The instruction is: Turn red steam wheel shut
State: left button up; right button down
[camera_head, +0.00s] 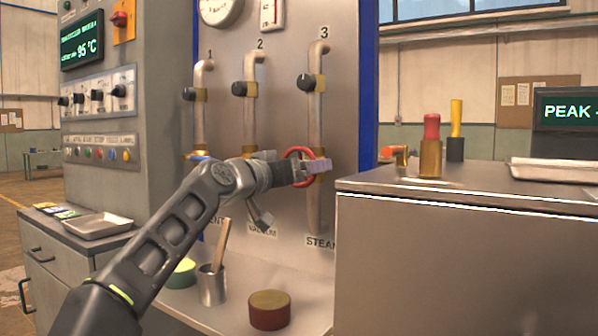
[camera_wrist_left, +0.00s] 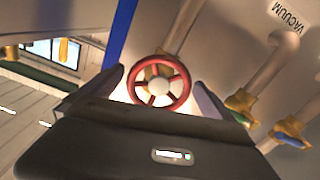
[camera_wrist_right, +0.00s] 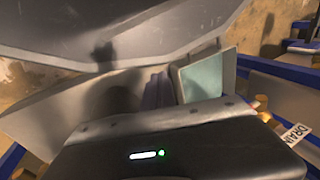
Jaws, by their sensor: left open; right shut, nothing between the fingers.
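The red steam wheel (camera_head: 299,150) is on pipe 3 (camera_head: 316,120), above the STEAM label. My left gripper (camera_head: 318,167) is at the wheel and hides part of its rim. In the left wrist view the wheel (camera_wrist_left: 159,87) faces the camera, with its pale hub in the middle, between the two spread fingers. The left gripper is open; I cannot tell whether its fingers touch the rim. My right gripper (camera_wrist_right: 158,90) shows only in its own wrist view, with its fingers together and empty.
A steel cabinet (camera_head: 460,250) stands close right of the wheel, with red and yellow-handled tools on top. Pipes 1 and 2 lie left of the wheel.

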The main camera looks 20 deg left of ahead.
pick_arm(q)
jog(key=s+a+b, duration=0.1)
jog(key=s, duration=0.6)
jog(key=shift+s+b, duration=0.15)
jog(key=shift+b, duration=0.2)
